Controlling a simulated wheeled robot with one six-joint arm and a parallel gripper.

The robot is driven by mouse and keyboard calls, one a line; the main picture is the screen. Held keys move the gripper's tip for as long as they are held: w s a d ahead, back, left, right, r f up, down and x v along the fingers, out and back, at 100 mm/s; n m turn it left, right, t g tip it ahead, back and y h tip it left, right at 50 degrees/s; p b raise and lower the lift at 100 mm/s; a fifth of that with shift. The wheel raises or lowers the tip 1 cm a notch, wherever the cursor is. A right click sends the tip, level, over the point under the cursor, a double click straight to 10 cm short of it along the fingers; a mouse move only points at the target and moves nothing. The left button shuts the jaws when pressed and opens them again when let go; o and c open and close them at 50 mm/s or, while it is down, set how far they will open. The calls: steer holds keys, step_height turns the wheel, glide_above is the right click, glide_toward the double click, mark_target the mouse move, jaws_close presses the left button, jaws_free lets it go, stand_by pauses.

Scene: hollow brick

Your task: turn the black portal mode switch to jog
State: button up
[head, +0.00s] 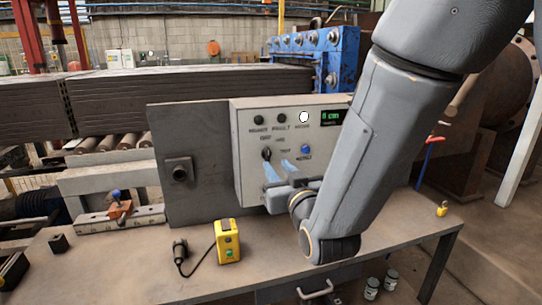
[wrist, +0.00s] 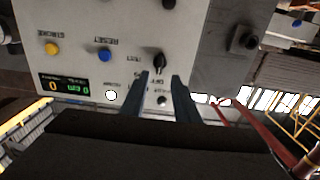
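The black mode switch (head: 266,154) is a small knob on the front of a pale grey control box (head: 245,180). The wrist view shows the box face upside down, with the switch (wrist: 159,62) just beyond my fingertips. My gripper (head: 280,171) is in front of the lower left of the box. In the wrist view my gripper (wrist: 160,77) has its two fingers apart, one to each side of the switch's line, with nothing between them. Contact with the knob does not show. Small labels surround the knob; its exact setting is hard to read.
A blue button (head: 305,149) is right of the switch. Lamps and a green display (head: 331,117) are above; one lamp (head: 303,117) is lit white. A yellow button (wrist: 52,48) shows in the wrist view. A yellow box (head: 228,241) stands on the bench (head: 130,270).

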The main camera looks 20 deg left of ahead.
mark_target(269, 155)
steer(key=shift+p+x, duration=0.95)
steer(key=shift+x, duration=2.65)
steer(key=shift+d, duration=0.1)
jaws_close()
